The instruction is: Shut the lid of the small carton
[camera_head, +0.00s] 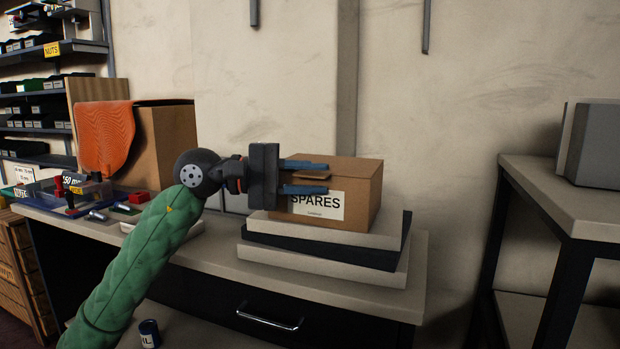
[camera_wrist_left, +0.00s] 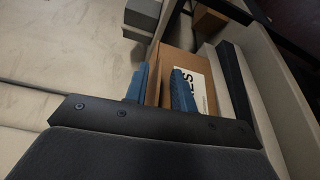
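The small brown carton (camera_head: 361,205) with a SPARES label stands upright on a stack of flat slabs. Its lid (camera_head: 350,166) looks lowered over the top; I cannot tell whether it is fully shut. My left gripper (camera_head: 325,177) reaches in from the left, its blue fingers spread apart, one above the other, at the carton's left front. A thin brown cardboard edge (camera_head: 306,179) shows between the fingers, which do not look clamped on it. In the left wrist view the open gripper (camera_wrist_left: 160,71) is close to the carton (camera_wrist_left: 178,60). My right gripper is not in view.
The slabs (camera_head: 330,263) sit on a bench (camera_head: 225,254) with a drawer handle. A larger open box (camera_head: 167,143) with an orange sheet (camera_head: 104,135) stands left, near small tools. Another table (camera_head: 540,180) with a grey block (camera_head: 596,145) stands right, across a gap.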

